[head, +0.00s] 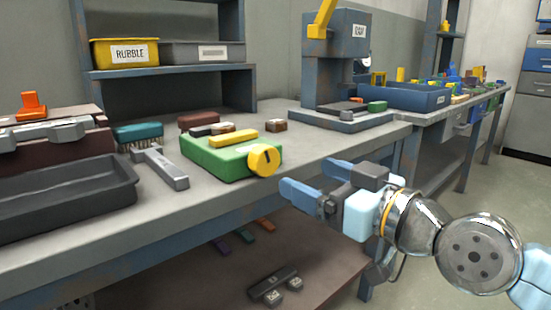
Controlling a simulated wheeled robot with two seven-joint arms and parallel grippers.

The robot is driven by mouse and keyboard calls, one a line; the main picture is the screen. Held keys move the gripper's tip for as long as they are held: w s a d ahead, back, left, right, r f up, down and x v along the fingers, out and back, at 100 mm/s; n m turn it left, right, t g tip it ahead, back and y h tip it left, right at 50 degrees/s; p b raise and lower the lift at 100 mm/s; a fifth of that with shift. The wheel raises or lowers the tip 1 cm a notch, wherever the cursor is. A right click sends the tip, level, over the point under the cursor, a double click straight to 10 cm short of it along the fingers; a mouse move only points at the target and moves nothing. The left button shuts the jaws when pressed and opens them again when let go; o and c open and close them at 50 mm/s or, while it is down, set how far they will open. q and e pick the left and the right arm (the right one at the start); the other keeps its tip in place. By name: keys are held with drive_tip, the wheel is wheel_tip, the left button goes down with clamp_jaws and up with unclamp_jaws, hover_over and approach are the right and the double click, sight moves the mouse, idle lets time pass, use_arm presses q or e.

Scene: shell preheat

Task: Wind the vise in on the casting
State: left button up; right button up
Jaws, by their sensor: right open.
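The vise appears to be the green block (215,160) on the bench, with a round yellow knob (264,160) on its front right and a yellow bar (234,138) across its top. A small brown, white and dark piece (208,129) shows behind the bar; I cannot tell whether it is the casting or whether the vise grips it. My right gripper (304,181) is in front of the bench edge, to the right of the knob and a little below it. Its light blue fingers are open and empty, apart from the knob. My left gripper is out of view.
A grey hammer-like tool (161,168) lies left of the vise, beside a teal brush (138,132) and a dark tray (62,196). A blue-grey press (334,62) stands behind on the right. The bench front edge runs below the vise.

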sight(271, 159)
drive_tip(key=x, duration=0.9)
drive_tip(key=shift+w+a+b, duration=0.2)
drive_tip(key=shift+w+b, duration=0.1)
drive_tip(key=shift+b, duration=0.1)
drive_tip(key=c, duration=1.1)
drive_tip(key=shift+o, duration=0.2)
drive_tip(key=shift+d+f+m+b, duration=0.1)
drive_tip(key=shift+f+m+b, duration=0.05)
drive_tip(key=shift+m+b, duration=1)
drive_tip(key=shift+m, duration=0.35)
drive_tip(key=shift+w+d+m+b, duration=0.1)
drive_tip(key=shift+m+b, duration=0.5)
drive_tip(key=shift+m, duration=1.3)
